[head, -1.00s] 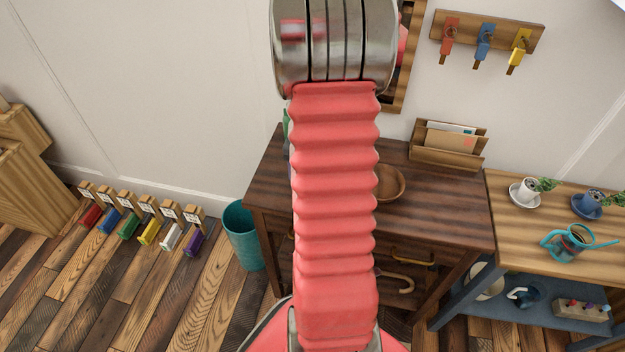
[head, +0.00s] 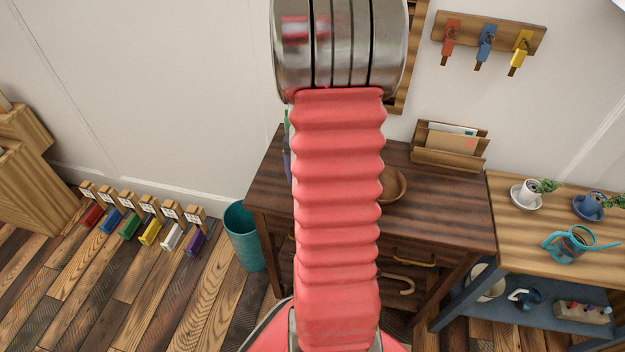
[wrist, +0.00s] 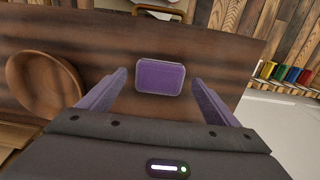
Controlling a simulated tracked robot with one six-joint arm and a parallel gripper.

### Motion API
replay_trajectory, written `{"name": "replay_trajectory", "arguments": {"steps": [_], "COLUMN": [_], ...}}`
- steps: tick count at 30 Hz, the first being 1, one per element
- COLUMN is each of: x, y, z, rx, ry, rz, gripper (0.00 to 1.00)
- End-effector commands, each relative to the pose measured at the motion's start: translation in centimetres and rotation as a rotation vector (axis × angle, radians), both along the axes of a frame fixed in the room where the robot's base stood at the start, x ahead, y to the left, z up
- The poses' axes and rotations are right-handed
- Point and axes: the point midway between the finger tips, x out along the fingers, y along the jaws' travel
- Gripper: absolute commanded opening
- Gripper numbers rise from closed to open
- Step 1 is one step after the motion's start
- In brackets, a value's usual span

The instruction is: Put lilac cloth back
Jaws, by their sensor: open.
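A small lilac, folded-looking cloth (wrist: 160,78) with rounded corners lies on the dark wooden table (wrist: 120,60) in the wrist view. My gripper (wrist: 160,85) is open, its two purple fingers apart on either side of the cloth's near part. The fingers do not appear to touch it. In the head view my arm hides the cloth and the gripper. A brown wooden bowl (wrist: 45,82) sits left of the cloth in the wrist view, and it also shows in the head view (head: 393,186).
A letter rack (head: 449,148) stands at the table's back. A teal bin (head: 242,238) stands left of the table. Several coloured blocks with labelled wooden posts (head: 150,230) line the wall.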

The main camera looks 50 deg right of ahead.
Motion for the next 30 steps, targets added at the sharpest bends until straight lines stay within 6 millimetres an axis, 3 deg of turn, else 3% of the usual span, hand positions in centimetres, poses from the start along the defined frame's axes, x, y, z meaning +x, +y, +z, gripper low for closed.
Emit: {"name": "replay_trajectory", "arguments": {"steps": [9,15,21,30], "x": [0.1,0.1,0.0,0.0], "y": [-0.1,-0.1,0.0,0.0], "z": [5.8,8.5,9.5,9.5], "rx": [-0.003,-0.002,-0.001,0.000], "ry": [-0.002,-0.002,0.000,0.000], "rz": [0.000,0.000,0.000,0.000], "gripper": [0.84,0.84,0.84,0.84]}}
